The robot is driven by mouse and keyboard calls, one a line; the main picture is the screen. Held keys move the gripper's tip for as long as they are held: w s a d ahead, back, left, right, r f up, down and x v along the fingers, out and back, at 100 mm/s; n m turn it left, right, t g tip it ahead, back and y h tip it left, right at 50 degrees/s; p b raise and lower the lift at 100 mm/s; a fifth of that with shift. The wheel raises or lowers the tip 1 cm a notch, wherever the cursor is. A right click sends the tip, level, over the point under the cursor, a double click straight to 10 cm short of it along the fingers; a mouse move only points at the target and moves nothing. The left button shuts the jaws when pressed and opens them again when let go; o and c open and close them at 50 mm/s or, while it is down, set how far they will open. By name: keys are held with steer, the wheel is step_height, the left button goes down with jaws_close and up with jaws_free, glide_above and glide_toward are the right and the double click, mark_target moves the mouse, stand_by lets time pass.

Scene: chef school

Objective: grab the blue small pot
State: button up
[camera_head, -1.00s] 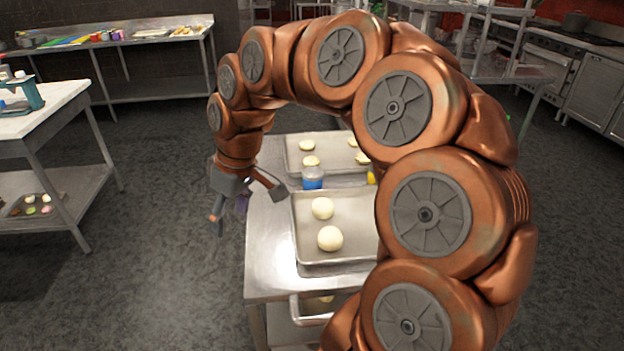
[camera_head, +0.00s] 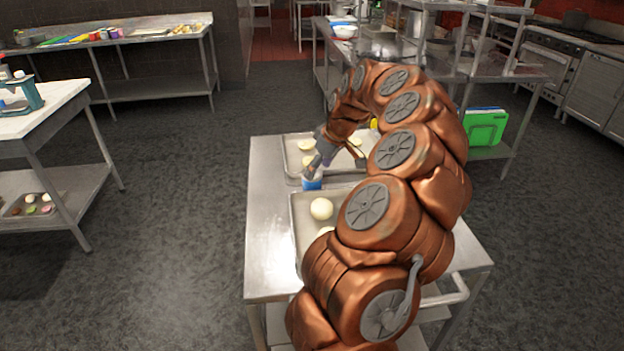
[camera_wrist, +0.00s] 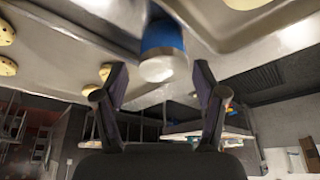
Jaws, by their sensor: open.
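The small blue pot (camera_head: 312,181) stands on the steel table between two baking trays in the head view. It has a blue body and a pale top. In the wrist view the blue pot (camera_wrist: 162,46) is just ahead of the gap between my fingers, its pale top facing me. My gripper (camera_head: 318,164) is over the pot in the head view, partly hidden by my wrist. In the wrist view my gripper (camera_wrist: 158,88) is open, with one finger on either side and nothing held. I cannot tell whether a finger touches the pot.
The near tray (camera_head: 294,222) holds pale dough balls and the far tray (camera_head: 290,165) holds flatter pieces, both close to the pot. My arm covers the table's right side. The table's left strip (camera_head: 266,215) is clear.

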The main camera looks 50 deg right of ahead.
steer(key=shift+a+p+x, duration=0.2)
steer(key=shift+p+x, duration=0.95)
steer(key=shift+x, duration=1.45)
steer(key=shift+c, duration=0.2)
steer(key=c, duration=1)
